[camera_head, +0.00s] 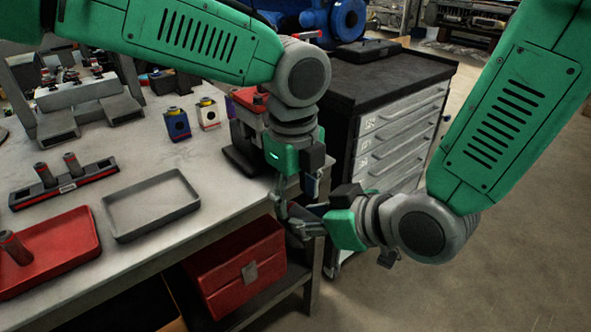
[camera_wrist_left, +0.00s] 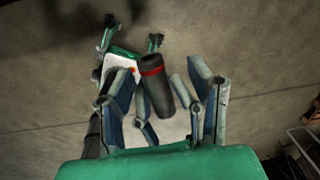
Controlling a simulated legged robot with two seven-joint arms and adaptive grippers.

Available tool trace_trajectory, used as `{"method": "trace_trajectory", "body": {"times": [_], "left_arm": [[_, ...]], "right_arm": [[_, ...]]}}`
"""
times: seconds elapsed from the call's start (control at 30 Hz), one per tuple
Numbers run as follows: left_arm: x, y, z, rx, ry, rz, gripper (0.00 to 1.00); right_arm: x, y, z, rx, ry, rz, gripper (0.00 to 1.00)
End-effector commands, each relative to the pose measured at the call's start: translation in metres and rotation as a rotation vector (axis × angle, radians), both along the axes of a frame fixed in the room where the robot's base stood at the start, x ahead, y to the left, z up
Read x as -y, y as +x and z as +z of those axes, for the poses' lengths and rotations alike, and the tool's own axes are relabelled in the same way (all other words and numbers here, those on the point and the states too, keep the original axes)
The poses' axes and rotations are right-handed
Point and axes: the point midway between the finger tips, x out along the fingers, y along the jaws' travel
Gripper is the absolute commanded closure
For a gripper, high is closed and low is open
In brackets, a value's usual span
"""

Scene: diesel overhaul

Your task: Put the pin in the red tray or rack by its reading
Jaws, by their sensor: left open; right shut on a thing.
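The dark pin with a red band (camera_wrist_left: 155,85) lies between the spread fingers of my left gripper (camera_wrist_left: 160,95) in the left wrist view. My left gripper (camera_head: 284,200) is open, pointing down off the table's front corner. My right gripper (camera_head: 303,222) meets it there and is shut on the pin; in the head view the fingers overlap and mostly hide it. Any reading cannot be made out. The red tray (camera_head: 62,240) at the left front of the table holds another dark pin (camera_head: 14,247). The black rack (camera_head: 92,174) behind it holds two upright pins (camera_head: 71,163).
An empty grey tray (camera_head: 150,224) lies right of the red tray. Small blue and white boxes (camera_head: 177,124) and a grey fixture (camera_head: 85,108) stand farther back. A red bin (camera_head: 235,268) sits below the tabletop. A drawer cabinet (camera_head: 395,135) stands behind my grippers.

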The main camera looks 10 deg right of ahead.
Motion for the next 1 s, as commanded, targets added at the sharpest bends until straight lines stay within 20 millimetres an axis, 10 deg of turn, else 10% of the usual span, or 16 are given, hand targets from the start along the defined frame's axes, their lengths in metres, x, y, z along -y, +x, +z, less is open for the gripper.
{"method": "trace_trajectory", "body": {"times": [0.57, 0.7, 0.87, 0.9, 1.0], "left_arm": [[0.001, 0.001, -0.026, 0.001, -0.001, 0.001, 0.53], [0.001, 0.001, -0.026, 0.001, -0.001, 0.001, 1.0], [0.002, 0.001, -0.025, 0.003, -0.006, 0.0, 1.0], [0.003, 0.001, -0.025, 0.003, -0.008, 0.0, 1.0], [0.003, 0.001, -0.024, 0.002, -0.007, 0.0, 1.0]], "right_arm": [[0.0, 0.0, 0.001, 0.001, 0.0, -0.001, 1.0], [-0.001, 0.0, 0.001, 0.001, 0.0, 0.001, 1.0], [-0.002, -0.001, 0.001, 0.0, 0.001, 0.004, 1.0], [-0.002, -0.001, 0.001, 0.001, 0.001, 0.006, 0.66], [-0.002, -0.001, 0.0, 0.001, 0.001, 0.006, 0.52]]}}
